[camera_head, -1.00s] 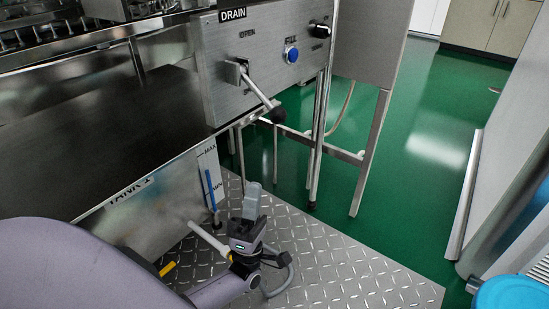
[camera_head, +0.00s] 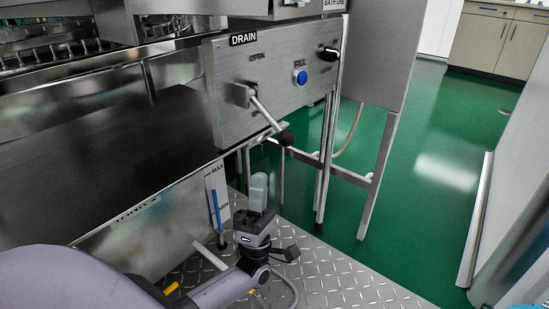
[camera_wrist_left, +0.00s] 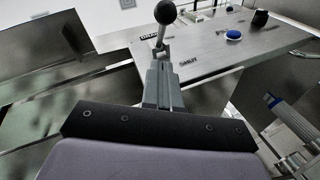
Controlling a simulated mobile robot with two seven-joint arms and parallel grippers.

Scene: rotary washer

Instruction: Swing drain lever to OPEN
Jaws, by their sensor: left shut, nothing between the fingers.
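The drain lever (camera_head: 265,116) is a metal rod with a black ball knob, on the steel panel under the DRAIN label. It slants down and right from its pivot, away from the OPEN mark (camera_head: 257,57) above. My left gripper (camera_head: 258,190) is below the knob and a little left of it in the head view, fingers up, shut and empty. In the left wrist view the lever (camera_wrist_left: 165,14) shows just beyond the tips of the shut fingers (camera_wrist_left: 160,72); contact cannot be told. The SHUT mark (camera_wrist_left: 187,59) is beside them. My right gripper is not in view.
The panel (camera_head: 225,115) also carries a blue button (camera_head: 300,78) and a black rotary knob (camera_head: 329,53). A steel tank with a level gauge (camera_head: 216,195) stands left of my gripper. Panel legs stand behind the lever. Green floor (camera_head: 420,180) is open at right.

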